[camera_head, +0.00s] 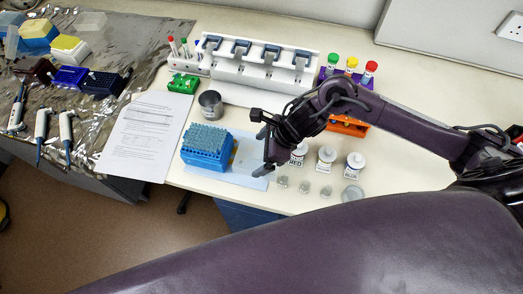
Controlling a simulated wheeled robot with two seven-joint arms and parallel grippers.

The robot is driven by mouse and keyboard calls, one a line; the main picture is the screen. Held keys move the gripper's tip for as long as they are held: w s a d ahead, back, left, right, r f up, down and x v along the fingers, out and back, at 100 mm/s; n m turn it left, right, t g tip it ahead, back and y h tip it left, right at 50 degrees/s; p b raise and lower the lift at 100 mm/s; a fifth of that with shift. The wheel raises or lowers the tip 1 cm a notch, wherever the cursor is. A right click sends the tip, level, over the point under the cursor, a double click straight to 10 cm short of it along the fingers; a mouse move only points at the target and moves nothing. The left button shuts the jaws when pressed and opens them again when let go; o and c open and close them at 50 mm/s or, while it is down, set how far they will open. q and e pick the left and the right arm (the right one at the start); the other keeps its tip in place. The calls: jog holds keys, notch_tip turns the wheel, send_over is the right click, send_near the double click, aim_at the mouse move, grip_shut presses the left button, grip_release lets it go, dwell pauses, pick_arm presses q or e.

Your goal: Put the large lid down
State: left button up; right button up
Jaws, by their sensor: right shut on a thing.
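My right gripper (263,146) reaches in from the right over the bench, just right of the blue tip box (207,147). Its two fingers are spread wide, one toward the back and one toward the front. A pale, see-through shape between them, beside the tip box, looks like the large lid (247,153). Its edges are hard to make out, and I cannot tell whether it touches the bench. The tip box stands uncovered, with its rows of tips showing. My left gripper is not in view.
A light blue sheet (228,174) lies under the tip box. A metal cup (210,103) stands behind it. White-capped bottles (326,158) and small round dishes (352,195) stand right of my gripper. A white pipette stand (262,65) is at the back. Paper (148,135) lies left.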

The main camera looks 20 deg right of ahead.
jog(key=shift+f, duration=0.5)
jog(key=shift+f, duration=0.1)
jog(key=shift+f+b, duration=0.1)
jog(key=shift+b, duration=0.2)
jog(key=o, duration=0.7)
jog(key=shift+c, duration=0.2)
